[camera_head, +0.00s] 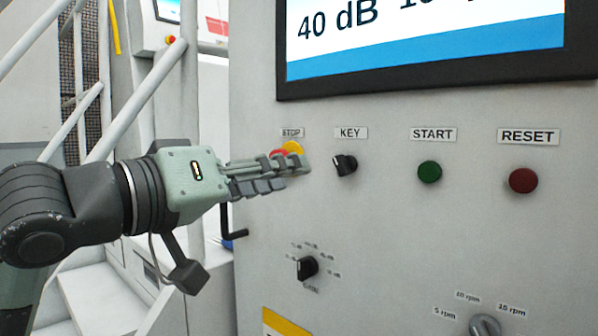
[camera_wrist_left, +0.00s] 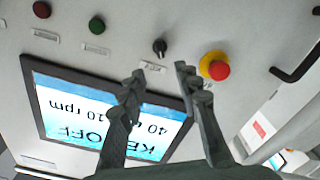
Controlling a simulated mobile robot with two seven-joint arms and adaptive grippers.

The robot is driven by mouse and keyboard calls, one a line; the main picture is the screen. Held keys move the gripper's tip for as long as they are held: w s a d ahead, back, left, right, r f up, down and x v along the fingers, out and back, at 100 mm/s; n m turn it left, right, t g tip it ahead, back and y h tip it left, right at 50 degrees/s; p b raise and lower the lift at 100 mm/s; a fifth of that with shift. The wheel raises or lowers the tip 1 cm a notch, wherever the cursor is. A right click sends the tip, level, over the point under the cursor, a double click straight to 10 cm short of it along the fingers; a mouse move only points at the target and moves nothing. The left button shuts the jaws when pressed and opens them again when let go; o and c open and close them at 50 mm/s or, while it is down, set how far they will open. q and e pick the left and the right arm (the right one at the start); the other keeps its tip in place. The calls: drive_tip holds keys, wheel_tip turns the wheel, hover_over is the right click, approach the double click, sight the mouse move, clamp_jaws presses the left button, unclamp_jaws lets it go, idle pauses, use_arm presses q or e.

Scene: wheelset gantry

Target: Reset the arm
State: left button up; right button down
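My left gripper (camera_head: 300,166) reaches in from the left in front of the grey control panel (camera_head: 390,235), covering part of the red and yellow STOP button (camera_head: 292,148). In the left wrist view, its two fingers (camera_wrist_left: 161,74) are apart with nothing between them. That view is upside down; the black KEY switch (camera_wrist_left: 160,46) shows just beyond the fingertips and the STOP button (camera_wrist_left: 214,68) lies to their right. The KEY switch (camera_head: 345,164), green START button (camera_head: 430,172) and red RESET button (camera_head: 523,180) sit in a row. My right gripper is not in view.
A screen (camera_head: 430,40) with a black frame is above the buttons. A black selector knob (camera_head: 307,267) and a grey rpm knob (camera_head: 485,325) are lower on the panel. A black handle (camera_head: 235,236) sticks out at the panel's left edge. Stairs with white railings (camera_head: 140,100) stand at left.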

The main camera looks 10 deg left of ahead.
use_arm(q)
drive_tip(key=shift+s+a, duration=0.1)
drive_tip(key=shift+s, duration=0.1)
drive_tip(key=w+a+f+n+y, duration=0.1)
drive_tip(key=w+a+f+y, duration=0.15)
drive_tip(key=f, duration=0.45)
drive_tip(key=w+a+f+n+g+y, duration=0.15)
drive_tip(key=w+f, duration=0.25)
drive_tip(key=f, duration=0.4)
drive_tip(key=w+a+f+y, duration=0.1)
drive_tip(key=w+a+f, duration=0.2)
drive_tip(key=f, duration=0.4)
drive_tip(key=s+a+f+g+y, duration=0.1)
drive_tip(key=a+f+y, duration=0.1)
drive_tip(key=f, duration=0.7)
drive_tip(key=s+a+f+g+y, duration=0.1)
drive_tip(key=a+f+g, duration=0.1)
drive_tip(key=f, duration=0.8)
drive_tip(key=s+a+f+m+g+y, duration=0.1)
drive_tip(key=s+a+f+g+y, duration=0.1)
drive_tip(key=s+f, duration=1)
drive_tip(key=s+a+f+m+g+y, duration=0.2)
drive_tip(key=s+a+f+g, duration=0.3)
drive_tip(key=s+f, duration=0.8)
wheel_tip(320, 180, down, 5)
drive_tip(key=shift+s+a, duration=0.15)
drive_tip(key=shift+a, duration=0.5)
